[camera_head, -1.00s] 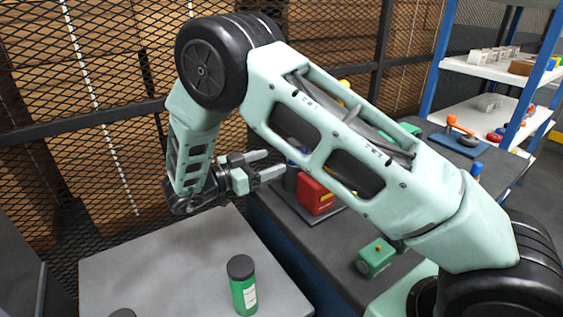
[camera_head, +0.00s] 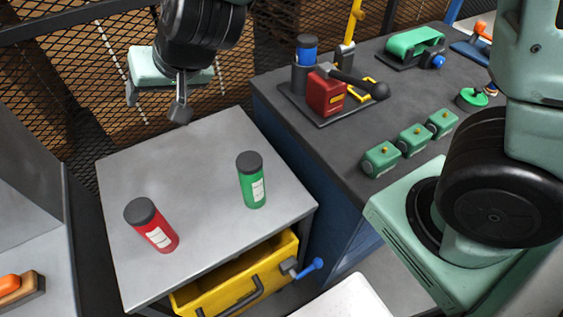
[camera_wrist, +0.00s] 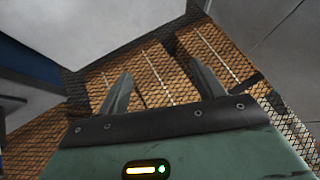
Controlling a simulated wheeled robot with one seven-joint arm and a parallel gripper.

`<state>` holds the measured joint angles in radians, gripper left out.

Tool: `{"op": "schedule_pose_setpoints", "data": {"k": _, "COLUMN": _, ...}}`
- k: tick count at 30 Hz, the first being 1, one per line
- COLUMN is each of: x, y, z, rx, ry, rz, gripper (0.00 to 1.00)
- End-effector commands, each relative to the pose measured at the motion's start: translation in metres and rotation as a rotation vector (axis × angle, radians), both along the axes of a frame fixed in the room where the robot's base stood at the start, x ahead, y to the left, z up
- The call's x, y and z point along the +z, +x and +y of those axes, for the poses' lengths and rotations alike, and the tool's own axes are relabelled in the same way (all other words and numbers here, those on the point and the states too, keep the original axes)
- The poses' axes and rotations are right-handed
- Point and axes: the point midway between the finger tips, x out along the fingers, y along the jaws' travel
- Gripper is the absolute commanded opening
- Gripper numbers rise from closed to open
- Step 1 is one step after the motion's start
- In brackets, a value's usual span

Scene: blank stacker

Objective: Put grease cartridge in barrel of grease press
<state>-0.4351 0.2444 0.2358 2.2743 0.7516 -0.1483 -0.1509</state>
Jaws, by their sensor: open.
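A red cartridge (camera_head: 153,227) with a dark cap and a white label stands on the grey cabinet top (camera_head: 195,235), front left. A green cartridge (camera_head: 252,182) of the same form stands at its right side. The grease press (camera_head: 327,93) is on the dark workbench, with a red body and a black-knobbed lever. A blue dark-capped cylinder (camera_head: 307,50) stands in a grey cup (camera_head: 301,78) on the press base. My gripper (camera_head: 156,109) is open and empty near the cabinet's back edge, apart from both cartridges. The wrist view shows its two spread fingers with nothing between.
Several small green boxes (camera_head: 415,139) line the workbench's front. A green belt device (camera_head: 414,42) is at its back. The cabinet's yellow drawer (camera_head: 238,284) is partly pulled out. A mesh fence (camera_head: 85,90) stands behind the cabinet.

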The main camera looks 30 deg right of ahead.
Motion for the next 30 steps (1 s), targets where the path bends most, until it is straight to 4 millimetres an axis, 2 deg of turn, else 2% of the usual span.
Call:
{"op": "schedule_pose_setpoints", "data": {"k": 1, "x": 0.002, "y": -0.040, "z": 0.001, "rx": 0.130, "ry": -0.036, "rz": 0.061, "gripper": 0.68}}
{"op": "schedule_pose_setpoints", "data": {"k": 3, "x": -0.003, "y": -0.095, "z": -0.008, "rx": 0.293, "ry": -0.117, "rz": 0.158, "gripper": 0.68}}
{"op": "schedule_pose_setpoints", "data": {"k": 6, "x": -0.011, "y": -0.158, "z": -0.038, "rx": 0.465, "ry": -0.262, "rz": 0.278, "gripper": 0.68}}
{"op": "schedule_pose_setpoints", "data": {"k": 9, "x": -0.016, "y": -0.199, "z": -0.072, "rx": 0.567, "ry": -0.400, "rz": 0.366, "gripper": 0.68}}
{"op": "schedule_pose_setpoints", "data": {"k": 10, "x": -0.016, "y": -0.207, "z": -0.080, "rx": 0.587, "ry": -0.433, "rz": 0.385, "gripper": 0.68}}
{"op": "schedule_pose_setpoints", "data": {"k": 12, "x": -0.017, "y": -0.221, "z": -0.096, "rx": 0.619, "ry": -0.495, "rz": 0.418, "gripper": 0.68}}
{"op": "schedule_pose_setpoints", "data": {"k": 15, "x": -0.018, "y": -0.230, "z": -0.107, "rx": 0.638, "ry": -0.540, "rz": 0.442, "gripper": 0.68}}
{"op": "schedule_pose_setpoints", "data": {"k": 30, "x": -0.018, "y": -0.231, "z": -0.108, "rx": 0.640, "ry": -0.544, "rz": 0.445, "gripper": 0.68}}
